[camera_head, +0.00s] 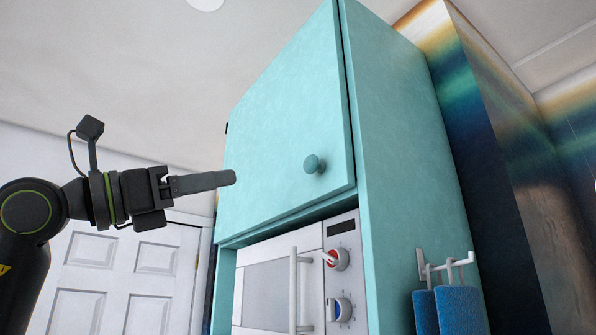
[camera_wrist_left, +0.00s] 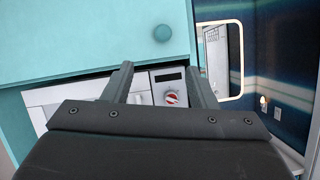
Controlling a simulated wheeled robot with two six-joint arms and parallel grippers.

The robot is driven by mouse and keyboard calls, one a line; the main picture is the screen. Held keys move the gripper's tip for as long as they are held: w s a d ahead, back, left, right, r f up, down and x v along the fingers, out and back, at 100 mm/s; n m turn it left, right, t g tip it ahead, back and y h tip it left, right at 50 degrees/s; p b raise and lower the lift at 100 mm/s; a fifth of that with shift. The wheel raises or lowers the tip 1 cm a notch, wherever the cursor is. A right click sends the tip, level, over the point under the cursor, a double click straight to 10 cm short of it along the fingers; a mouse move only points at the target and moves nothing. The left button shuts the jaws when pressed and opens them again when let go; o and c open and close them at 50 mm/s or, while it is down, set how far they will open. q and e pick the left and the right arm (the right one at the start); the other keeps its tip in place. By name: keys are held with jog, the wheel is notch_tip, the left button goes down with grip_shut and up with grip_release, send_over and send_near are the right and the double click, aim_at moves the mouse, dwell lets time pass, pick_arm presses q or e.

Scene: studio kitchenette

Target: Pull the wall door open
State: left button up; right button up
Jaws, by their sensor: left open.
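The wall door is a flat teal cabinet door (camera_head: 280,115) above a microwave, with a round teal knob (camera_head: 314,164) near its lower right corner. A thin dark gap runs along its right edge; the door looks shut or nearly so. My left gripper (camera_head: 233,178) points right, left of the knob and apart from it. In the left wrist view the gripper (camera_wrist_left: 159,70) has its two fingers spread with nothing between them. There the door (camera_wrist_left: 90,35) fills the upper left, and the knob (camera_wrist_left: 162,33) shows above and beyond the fingertips. My right gripper is not in view.
A white microwave (camera_head: 280,270) with a vertical handle and red and blue dials sits below the door. Blue towels (camera_head: 450,308) hang from a rack on the cabinet's right side. A white panelled door (camera_head: 120,275) stands behind my left arm.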

aim_at(307, 164)
pick_arm(q)
jog(key=p+x, duration=0.2)
jog(key=x, duration=0.3)
jog(key=p+x, duration=0.3)
jog(key=x, duration=0.2)
jog(key=p+x, duration=0.2)
jog(key=x, duration=0.3)
jog(key=shift+s+d+r, duration=0.2)
jog(key=shift+s, duration=0.2)
jog(key=shift+w+d+p, duration=0.4)
jog(key=shift+d, duration=0.1)
jog(key=shift+a, duration=0.1)
grip_shut()
